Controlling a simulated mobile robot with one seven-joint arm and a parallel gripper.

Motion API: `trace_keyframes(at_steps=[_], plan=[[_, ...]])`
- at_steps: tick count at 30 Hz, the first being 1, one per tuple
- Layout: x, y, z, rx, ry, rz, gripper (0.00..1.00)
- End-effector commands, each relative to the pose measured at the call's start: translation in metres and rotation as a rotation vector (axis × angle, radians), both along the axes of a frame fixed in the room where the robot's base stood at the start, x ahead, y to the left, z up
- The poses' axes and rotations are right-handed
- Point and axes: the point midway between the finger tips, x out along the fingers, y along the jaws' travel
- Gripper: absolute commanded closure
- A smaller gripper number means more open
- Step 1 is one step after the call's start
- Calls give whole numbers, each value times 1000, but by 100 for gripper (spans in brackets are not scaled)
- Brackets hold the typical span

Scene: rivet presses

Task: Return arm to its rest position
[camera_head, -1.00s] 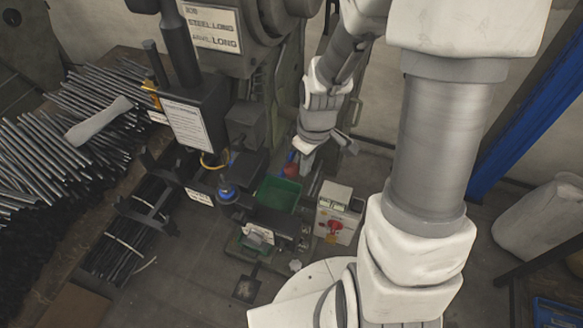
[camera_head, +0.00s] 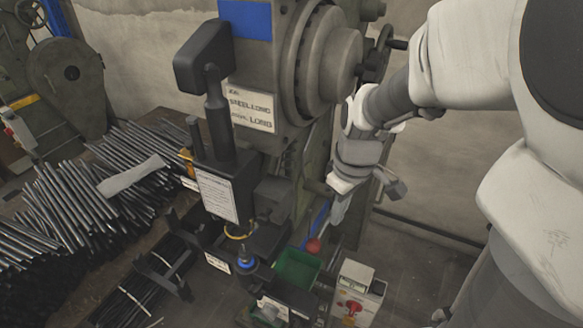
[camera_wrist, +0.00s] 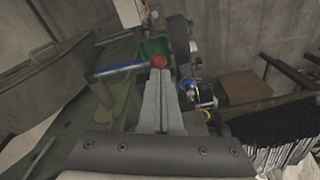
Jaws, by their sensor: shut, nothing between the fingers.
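My gripper (camera_head: 338,215) hangs from my arm on the right side of the rivet press (camera_head: 262,75). Its fingers are together and hold nothing. In the wrist view the closed fingers (camera_wrist: 159,90) point towards a red knob (camera_wrist: 158,62) on a blue bar (camera_wrist: 118,69). The red knob (camera_head: 313,245) also shows in the head view, below and left of the fingertips. I cannot tell the exact gap between the fingertips and the knob.
A green bin (camera_head: 290,273) sits below the press head. A control box (camera_head: 362,286) with a red button stands right of it. Metal rods (camera_head: 62,205) lie piled at left. The wall area at right is partly covered by my arm.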

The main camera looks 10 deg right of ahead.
Motion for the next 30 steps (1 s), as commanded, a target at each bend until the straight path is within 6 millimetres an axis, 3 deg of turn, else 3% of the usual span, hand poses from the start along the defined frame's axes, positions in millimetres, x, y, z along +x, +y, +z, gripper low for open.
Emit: trace_keyframes(at_steps=[8, 14, 21, 30], plan=[[0, 0, 1, -1, -3, -4, 100], [-4, 0, 30, -17, -73, -120, 100], [-35, 9, 79, -6, -210, -332, 100], [-86, 20, 109, 69, -342, -508, 100]])
